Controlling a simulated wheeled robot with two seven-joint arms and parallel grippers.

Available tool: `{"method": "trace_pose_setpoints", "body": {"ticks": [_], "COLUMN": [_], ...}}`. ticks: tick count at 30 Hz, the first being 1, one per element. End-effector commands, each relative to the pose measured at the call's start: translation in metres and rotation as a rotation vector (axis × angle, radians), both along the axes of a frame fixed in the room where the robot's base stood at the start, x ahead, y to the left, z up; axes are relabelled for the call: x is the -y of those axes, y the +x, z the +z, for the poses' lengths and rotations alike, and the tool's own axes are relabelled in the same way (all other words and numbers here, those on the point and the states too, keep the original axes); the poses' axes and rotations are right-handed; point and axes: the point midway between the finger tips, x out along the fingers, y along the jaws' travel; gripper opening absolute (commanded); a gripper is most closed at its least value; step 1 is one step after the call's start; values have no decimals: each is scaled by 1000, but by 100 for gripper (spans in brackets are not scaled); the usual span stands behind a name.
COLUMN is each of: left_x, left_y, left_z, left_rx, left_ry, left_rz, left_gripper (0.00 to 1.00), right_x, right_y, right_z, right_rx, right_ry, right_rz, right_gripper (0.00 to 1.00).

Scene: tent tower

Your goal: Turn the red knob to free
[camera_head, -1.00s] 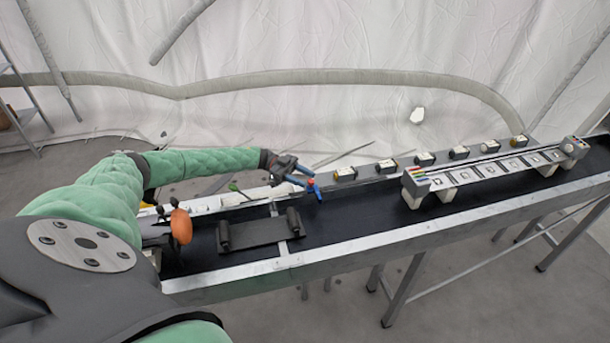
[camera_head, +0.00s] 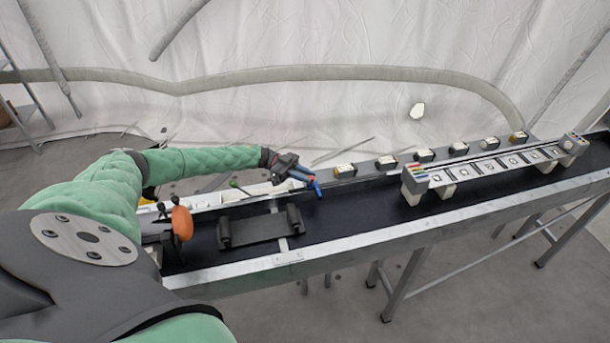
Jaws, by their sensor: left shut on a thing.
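My left gripper (camera_head: 309,180) reaches over the far rail of the conveyor, left of the row of small boxes. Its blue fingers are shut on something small. How far the knob is turned cannot be seen. My right gripper is not in view.
The black conveyor belt (camera_head: 345,207) carries a dark plate with rollers (camera_head: 258,229) and a raised grey panel (camera_head: 490,165). Several small boxes (camera_head: 386,163) line the far rail. An orange rounded piece (camera_head: 182,222) stands at the near left. A green-tipped lever (camera_head: 234,184) is beside my arm.

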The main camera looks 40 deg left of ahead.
Motion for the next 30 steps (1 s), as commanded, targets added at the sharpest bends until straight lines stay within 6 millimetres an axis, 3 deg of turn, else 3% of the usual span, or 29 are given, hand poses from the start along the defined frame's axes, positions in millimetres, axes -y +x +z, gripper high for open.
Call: {"method": "trace_pose_setpoints", "body": {"ticks": [10, 17, 18, 21, 30], "left_x": [0, 0, 0, 0, -1], "left_y": [-2, -2, -2, -2, -2], "left_z": [1, 2, 2, 2, 0], "left_rx": [-1, 0, 0, 0, -1], "left_ry": [0, 0, 0, 0, 1], "left_rz": [94, 95, 95, 95, 95], "left_gripper": [0, 0, 22, 42, 42], "right_x": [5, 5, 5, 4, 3], "right_y": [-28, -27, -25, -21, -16], "right_z": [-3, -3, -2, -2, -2], "right_rx": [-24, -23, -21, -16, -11], "right_ry": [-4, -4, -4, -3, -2], "right_rz": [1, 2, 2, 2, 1], "right_gripper": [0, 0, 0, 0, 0]}}
